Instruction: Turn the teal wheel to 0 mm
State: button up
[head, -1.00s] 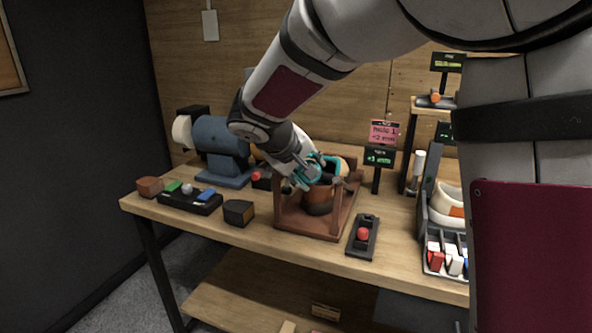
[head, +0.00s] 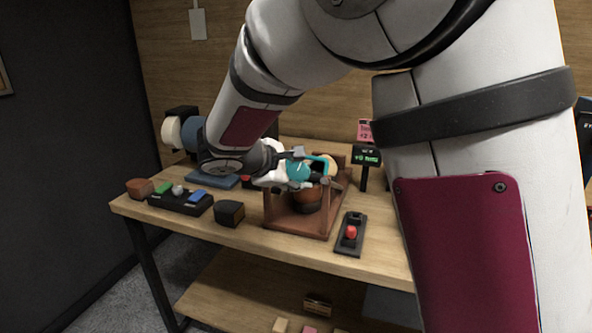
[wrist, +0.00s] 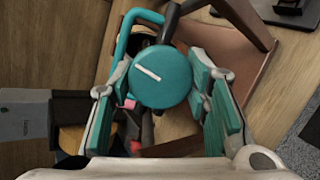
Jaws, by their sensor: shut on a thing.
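The teal wheel (wrist: 162,77) is a round knob with a white line on its face, tilted down to the right in the wrist view. My gripper (wrist: 158,88) is shut on the wheel, with a teal-padded finger on either side of it. In the head view the teal wheel (head: 298,172) sits at the top of a brown wooden stand (head: 300,222), partly covered by my gripper (head: 291,166). A small black display (head: 367,155) behind the stand shows green text, too small to read surely.
A black panel with a red button (head: 350,232) lies right of the stand. A dark block (head: 229,213) and a black tray (head: 181,203) with coloured pieces lie left. A blue machine (head: 193,134) stands behind my forearm. My arm hides the table's right side.

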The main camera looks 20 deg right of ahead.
jog(key=shift+s+f+n+p, duration=0.1)
jog(key=shift+n+p, duration=0.2)
jog(key=shift+n, duration=1)
jog(key=shift+n+h, duration=0.3)
jog(key=o, duration=1.2)
jog(key=v, duration=1.2)
jog(key=shift+s+f, duration=0.1)
jog(key=shift+s, duration=0.05)
jog(key=shift+d, duration=0.1)
